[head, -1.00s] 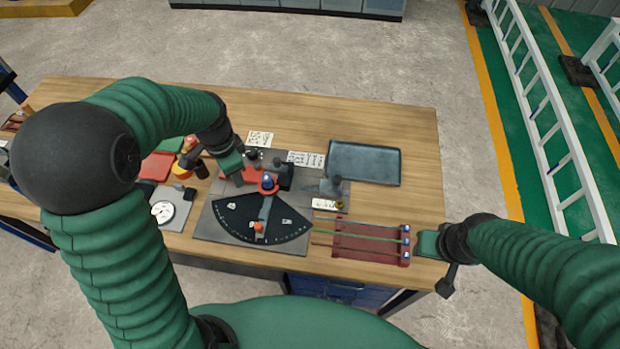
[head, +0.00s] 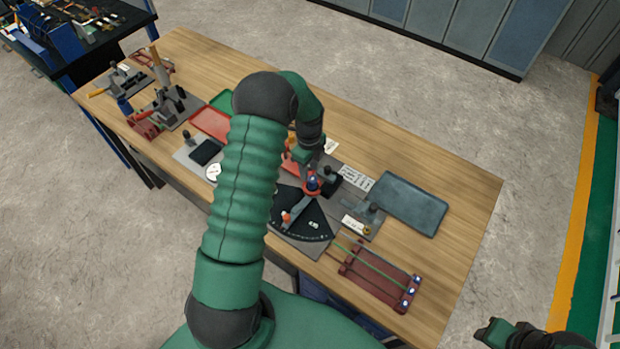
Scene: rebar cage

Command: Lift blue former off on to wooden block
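The blue former (head: 312,183) is a small blue piece in a red ring at the pivot of the bending plate, above the dark fan-shaped scale (head: 306,222). My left gripper (head: 308,168) points down just above and beside it. Whether its fingers touch the former, or are open or shut, is hidden by its wrist and the small size. My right gripper (head: 486,334) is at the bottom right, off the table and away from the former; its finger state is unclear. I cannot make out the wooden block with certainty; my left arm covers part of the table.
A grey tray (head: 411,203) lies at the right of the table. A red rack (head: 380,276) with a green rod and blue-topped posts is at the front right. Red (head: 211,124) and green trays and a hand-lever tool (head: 172,104) are on the left. The table's far right is clear.

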